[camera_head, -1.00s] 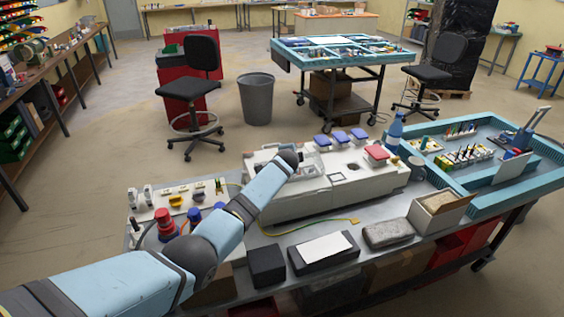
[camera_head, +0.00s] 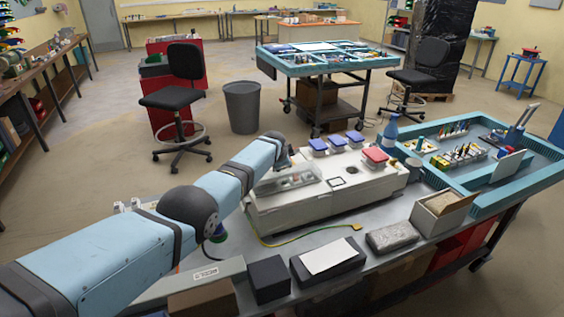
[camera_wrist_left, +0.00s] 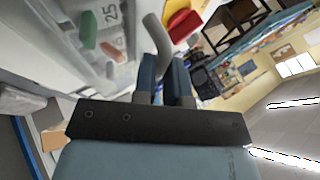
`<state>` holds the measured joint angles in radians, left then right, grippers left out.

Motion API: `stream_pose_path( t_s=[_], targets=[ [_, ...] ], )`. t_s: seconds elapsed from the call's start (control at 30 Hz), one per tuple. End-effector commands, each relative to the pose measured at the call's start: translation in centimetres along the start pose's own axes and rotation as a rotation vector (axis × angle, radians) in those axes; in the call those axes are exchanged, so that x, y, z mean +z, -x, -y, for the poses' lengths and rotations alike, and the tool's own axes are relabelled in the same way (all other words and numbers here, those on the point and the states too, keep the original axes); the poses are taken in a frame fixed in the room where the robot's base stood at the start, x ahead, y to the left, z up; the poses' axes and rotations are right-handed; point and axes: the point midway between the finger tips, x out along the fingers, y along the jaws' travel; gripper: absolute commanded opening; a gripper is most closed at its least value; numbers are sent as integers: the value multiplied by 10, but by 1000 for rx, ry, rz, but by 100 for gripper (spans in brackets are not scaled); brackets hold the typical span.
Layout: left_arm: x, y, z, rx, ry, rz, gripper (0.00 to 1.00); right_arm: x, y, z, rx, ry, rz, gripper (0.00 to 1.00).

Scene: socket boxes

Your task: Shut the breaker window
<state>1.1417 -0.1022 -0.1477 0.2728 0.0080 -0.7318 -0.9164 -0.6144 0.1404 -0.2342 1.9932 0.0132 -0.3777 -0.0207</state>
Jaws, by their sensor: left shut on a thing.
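The breaker box (camera_head: 300,208) is a long white housing on the grey bench. Its clear breaker window (camera_head: 290,181) sits at the box's left part; I cannot tell exactly how far it is tilted. In the left wrist view the clear window (camera_wrist_left: 118,72) fills the upper left, with green and red switches behind it. My left gripper (camera_wrist_left: 165,65) is shut on a grey curved handle (camera_wrist_left: 157,38), which appears to belong to the window. In the head view my left arm reaches the box's far left side and its fingertips are hidden. My right gripper is out of view.
Blue caps (camera_head: 337,141) and a red cap (camera_head: 375,156) stand on the box. A yellow-green cable (camera_head: 310,234) lies in front. A black block (camera_head: 269,278), a grey brick (camera_head: 392,237) and an open carton (camera_head: 441,211) line the bench's front edge. A blue tray (camera_head: 480,180) is at right.

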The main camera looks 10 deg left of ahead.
Motion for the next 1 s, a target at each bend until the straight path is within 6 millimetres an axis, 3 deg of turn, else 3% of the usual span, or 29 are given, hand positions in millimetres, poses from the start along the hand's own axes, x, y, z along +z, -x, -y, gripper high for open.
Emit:
stream_pose_path(
  t_s=[0.03,0.43,0.47,0.57,1.0],
  targets=[
    [0,5,14,-22,2,-7,0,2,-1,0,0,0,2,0],
    [1,5,15,-19,3,-5,0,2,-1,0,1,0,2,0],
    [1,5,15,-18,3,-5,17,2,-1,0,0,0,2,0],
    [2,5,14,-17,4,-4,38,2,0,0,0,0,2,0],
    [2,2,7,-4,5,-1,38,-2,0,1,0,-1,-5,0]
  ],
)
